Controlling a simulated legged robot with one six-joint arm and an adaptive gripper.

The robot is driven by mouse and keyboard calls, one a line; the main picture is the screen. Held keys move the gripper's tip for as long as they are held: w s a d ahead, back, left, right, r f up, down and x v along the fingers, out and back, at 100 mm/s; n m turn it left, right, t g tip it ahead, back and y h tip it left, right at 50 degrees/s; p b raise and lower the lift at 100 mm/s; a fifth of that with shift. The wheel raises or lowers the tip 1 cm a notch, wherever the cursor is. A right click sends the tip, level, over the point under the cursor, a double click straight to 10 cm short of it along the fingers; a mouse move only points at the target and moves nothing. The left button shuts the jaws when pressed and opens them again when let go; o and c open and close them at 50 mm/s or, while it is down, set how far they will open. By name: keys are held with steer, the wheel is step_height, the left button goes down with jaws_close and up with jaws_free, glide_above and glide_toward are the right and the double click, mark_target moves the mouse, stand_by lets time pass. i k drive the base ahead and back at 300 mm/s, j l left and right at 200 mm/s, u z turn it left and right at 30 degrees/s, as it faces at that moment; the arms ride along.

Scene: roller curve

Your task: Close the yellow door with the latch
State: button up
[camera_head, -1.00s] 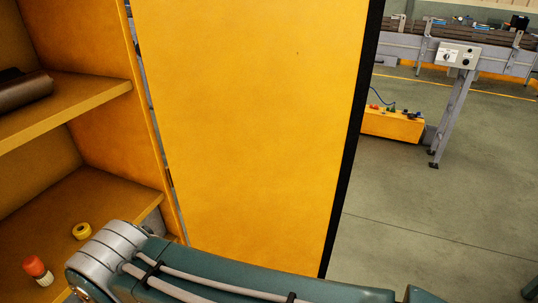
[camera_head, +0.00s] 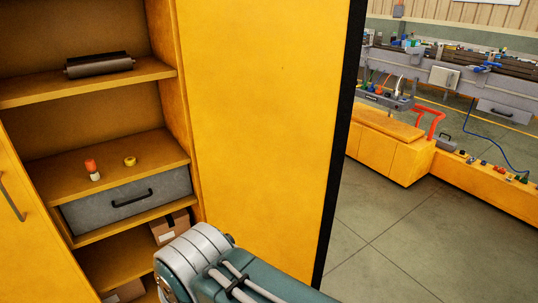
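The yellow door (camera_head: 262,120) stands open at the right side of a yellow cabinet (camera_head: 168,100). Its broad flat face is toward me, and a black strip (camera_head: 340,150) runs down its right edge. No latch shows on the part in view. My arm crosses the bottom of the picture in front of the door's lower part. My gripper is out of view, so whether it touches the door cannot be seen.
Cabinet shelves hold a dark roller (camera_head: 98,64), an orange-and-white bottle (camera_head: 92,169), a yellow ring (camera_head: 129,161), a grey drawer (camera_head: 130,198) and boxes (camera_head: 170,226). Another yellow door (camera_head: 30,215) is at left. Low yellow benches (camera_head: 395,145) stand behind; floor is clear at lower right.

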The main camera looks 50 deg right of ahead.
mark_target(271, 85)
steer(key=k+l+u, duration=0.25)
steer(key=l, duration=0.3)
steer(key=k+l+u, duration=0.2)
steer(key=k+l, duration=0.15)
steer(key=l, duration=0.15)
steer(key=k+l+u, duration=0.25)
steer(key=k+l, duration=0.15)
steer(key=l+u, duration=0.15)
steer(key=l, duration=0.3)
steer(key=k+l+u, duration=0.1)
steer(key=l, duration=0.35)
steer(key=l+u, duration=0.15)
steer(key=l, duration=0.3)
steer(key=k+l+u, duration=0.15)
steer(key=l, duration=0.25)
steer(key=k+l+u, duration=0.15)
steer(key=l, duration=0.8)
steer(key=i+l, duration=0.15)
steer(key=l, duration=0.35)
steer(key=k+z, duration=0.1)
steer(key=k+j, duration=0.05)
steer(key=k, duration=0.05)
